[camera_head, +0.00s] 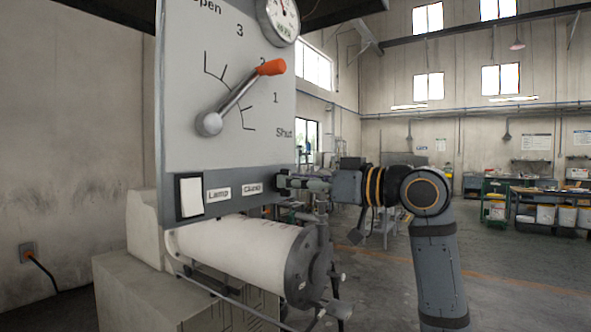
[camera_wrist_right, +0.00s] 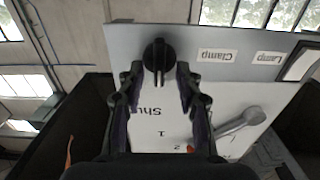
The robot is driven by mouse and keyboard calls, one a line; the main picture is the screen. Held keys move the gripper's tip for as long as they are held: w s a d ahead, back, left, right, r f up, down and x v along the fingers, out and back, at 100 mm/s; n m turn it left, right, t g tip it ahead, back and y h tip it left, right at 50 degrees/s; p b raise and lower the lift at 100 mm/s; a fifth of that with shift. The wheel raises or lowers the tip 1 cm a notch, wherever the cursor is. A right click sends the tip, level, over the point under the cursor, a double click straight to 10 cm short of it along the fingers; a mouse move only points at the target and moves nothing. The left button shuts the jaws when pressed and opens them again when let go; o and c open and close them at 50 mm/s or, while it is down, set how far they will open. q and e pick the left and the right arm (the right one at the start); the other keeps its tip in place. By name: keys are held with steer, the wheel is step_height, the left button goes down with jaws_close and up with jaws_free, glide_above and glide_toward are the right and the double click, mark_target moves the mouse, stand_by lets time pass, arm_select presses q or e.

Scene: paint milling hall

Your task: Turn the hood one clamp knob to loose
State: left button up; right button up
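The black clamp knob (camera_wrist_right: 158,57) sits on the grey lower strip of the panel, beside the label reading "Clamp" (camera_wrist_right: 217,55) in the right wrist view. Its grip bar stands along the picture's vertical there. My right gripper (camera_wrist_right: 158,78) is open, with one finger on each side of the knob and gaps on both sides. In the head view my right gripper (camera_head: 300,183) reaches in from the right at the strip's end and mostly hides the knob. My left gripper is in neither view.
Above the strip is a lever with an orange grip (camera_head: 271,67) on a dial marked Open to Shut. A white switch (camera_head: 191,195) and a "Lamp" label (camera_head: 218,193) sit left on the strip. A white cylinder (camera_head: 245,252) lies below.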

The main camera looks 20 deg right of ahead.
steer(key=shift+w+a, duration=0.1)
steer(key=shift+w, duration=0.1)
jaws_close()
